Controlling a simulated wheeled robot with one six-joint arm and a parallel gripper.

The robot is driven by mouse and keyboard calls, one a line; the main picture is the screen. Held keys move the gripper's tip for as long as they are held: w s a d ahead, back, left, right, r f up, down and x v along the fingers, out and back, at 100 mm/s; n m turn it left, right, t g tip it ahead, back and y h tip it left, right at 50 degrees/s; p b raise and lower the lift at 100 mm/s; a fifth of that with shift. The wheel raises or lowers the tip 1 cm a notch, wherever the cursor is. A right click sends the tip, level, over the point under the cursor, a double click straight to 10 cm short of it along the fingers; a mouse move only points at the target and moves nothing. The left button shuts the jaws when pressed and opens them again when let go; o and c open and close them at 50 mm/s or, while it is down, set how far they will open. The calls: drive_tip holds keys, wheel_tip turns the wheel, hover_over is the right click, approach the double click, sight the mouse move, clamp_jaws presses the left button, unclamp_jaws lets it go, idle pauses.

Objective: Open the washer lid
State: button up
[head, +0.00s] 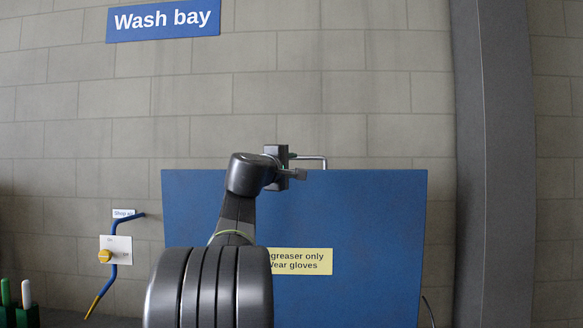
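The washer lid (375,225) is a large blue panel that stands raised, its broad face towards me. A yellow label (300,262) on it reads in part "greaser only" and "ear gloves". A thin metal handle (325,159) sticks up at its top edge. My gripper (292,165) is at the handle's left part and hides it. I cannot tell whether its fingers are closed on the bar. My arm covers the left middle of the lid. The washer's tub is not visible.
A block wall with a "Wash bay" sign (163,19) stands behind. A grey column (492,150) rises to the right of the lid. A blue air pipe with a yellow valve (105,256) is at the left. Green holders with bottles (26,294) stand at the lower left.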

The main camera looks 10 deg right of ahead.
drive_tip(key=b+v, duration=0.2)
drive_tip(key=v, duration=1.1)
drive_tip(key=shift+b, duration=0.4)
drive_tip(key=shift+d, duration=0.1)
drive_tip(key=p+x, duration=0.3)
drive_tip(key=x, duration=1.1)
drive_tip(key=shift+p, duration=0.35)
